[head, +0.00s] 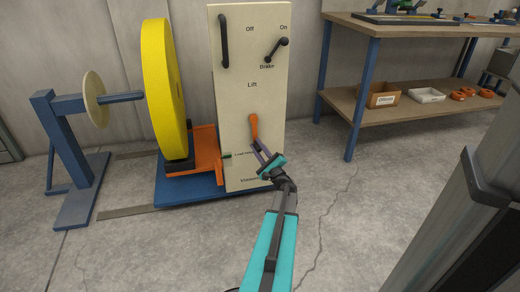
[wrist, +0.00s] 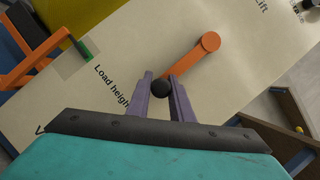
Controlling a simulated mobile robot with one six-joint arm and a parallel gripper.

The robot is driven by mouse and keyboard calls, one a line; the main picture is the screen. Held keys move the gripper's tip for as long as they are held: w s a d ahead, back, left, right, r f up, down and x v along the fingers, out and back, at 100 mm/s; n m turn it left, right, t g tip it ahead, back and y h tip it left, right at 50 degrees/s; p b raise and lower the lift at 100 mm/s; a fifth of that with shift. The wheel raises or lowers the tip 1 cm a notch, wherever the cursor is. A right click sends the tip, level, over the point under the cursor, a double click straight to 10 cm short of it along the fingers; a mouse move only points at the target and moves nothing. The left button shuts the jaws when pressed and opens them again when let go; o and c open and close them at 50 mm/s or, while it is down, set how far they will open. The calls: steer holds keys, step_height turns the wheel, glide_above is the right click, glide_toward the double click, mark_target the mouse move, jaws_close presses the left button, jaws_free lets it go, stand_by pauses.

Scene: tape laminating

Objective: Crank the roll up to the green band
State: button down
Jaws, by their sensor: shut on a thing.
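The yellow roll (head: 163,90) stands upright on an orange cradle (head: 208,152) at the left of a cream panel (head: 250,85). The orange lift crank (head: 254,128) is on the panel below the word Lift; it also shows in the wrist view (wrist: 195,57), slanting down to a black knob (wrist: 160,88). My gripper (wrist: 160,90) is shut on the knob, with a purple finger on each side. In the head view my gripper (head: 262,154) hides the knob. A green band (wrist: 86,47) shows at the panel's edge near the words Load height, and in the head view (head: 227,155).
A blue stand (head: 68,140) with a spindle and disc (head: 94,98) stands left of the roll. A brake lever (head: 277,49) and a handle (head: 223,42) are higher on the panel. A workbench (head: 420,25) stands at the right. The floor between is clear.

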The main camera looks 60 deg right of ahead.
steer(key=shift+w+a, duration=0.65)
steer(key=shift+w, duration=0.3)
steer(key=c, duration=1.6)
jaws_free()
steer(key=shift+s+f, duration=0.1)
steer(key=shift+o, duration=0.2)
steer(key=shift+d, duration=0.1)
steer(key=shift+s+d, duration=0.15)
steer(key=shift+s, duration=0.05)
steer(key=shift+s, duration=0.15)
steer(key=p+v, duration=0.3)
steer(key=v, duration=1)
steer(key=shift+s+a, duration=0.2)
steer(key=shift+a, duration=0.15)
